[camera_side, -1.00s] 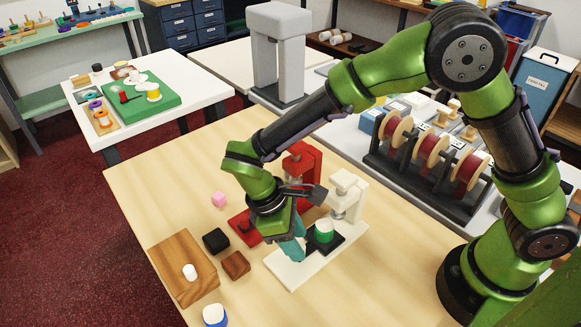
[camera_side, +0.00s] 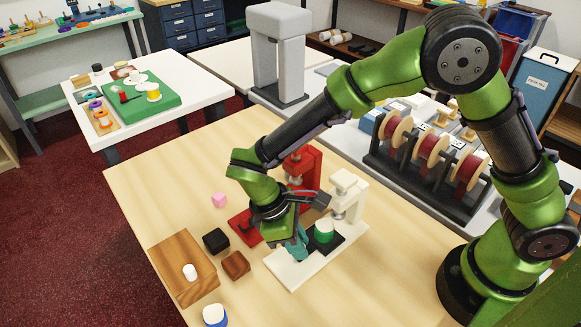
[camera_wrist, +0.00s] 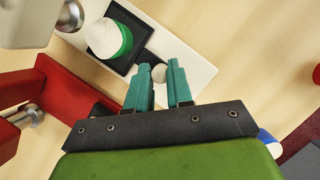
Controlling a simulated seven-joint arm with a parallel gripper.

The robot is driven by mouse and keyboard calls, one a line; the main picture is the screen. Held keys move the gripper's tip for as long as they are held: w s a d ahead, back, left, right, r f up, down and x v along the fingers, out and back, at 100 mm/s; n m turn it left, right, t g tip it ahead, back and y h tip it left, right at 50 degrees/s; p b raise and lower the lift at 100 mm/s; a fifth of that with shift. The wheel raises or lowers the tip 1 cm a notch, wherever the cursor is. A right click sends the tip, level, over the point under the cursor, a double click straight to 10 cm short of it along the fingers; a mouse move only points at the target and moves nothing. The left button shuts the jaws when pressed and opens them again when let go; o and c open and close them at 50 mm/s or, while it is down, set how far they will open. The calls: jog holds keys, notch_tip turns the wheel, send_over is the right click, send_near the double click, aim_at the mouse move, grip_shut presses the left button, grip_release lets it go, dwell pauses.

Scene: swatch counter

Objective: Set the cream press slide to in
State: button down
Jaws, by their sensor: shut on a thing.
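The cream press (camera_side: 347,190) stands on a long cream base (camera_side: 287,272). Its head and metal ram (camera_wrist: 68,15) are at the top left in the wrist view. The slide is a dark plate (camera_side: 343,240) carrying a green and white round piece (camera_side: 323,231), which also shows in the wrist view (camera_wrist: 108,38). The piece sits out in front of the ram, not under it. My gripper (camera_side: 300,250) is at the slide's outer end. In the wrist view its teal fingers (camera_wrist: 158,84) are shut on the slide's small cream knob (camera_wrist: 158,72).
A wooden block (camera_side: 183,268) is further left.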

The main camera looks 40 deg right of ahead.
aim_at(318, 238)
jog(key=shift+d, duration=2.2)
jog(key=c, duration=1)
grip_release()
jog(key=shift+a, duration=0.1)
jog(key=shift+w+a+r, duration=0.1)
jog(key=shift+r, duration=0.15)
jog(key=v, duration=1.6)
jog(key=shift+r, duration=0.2)
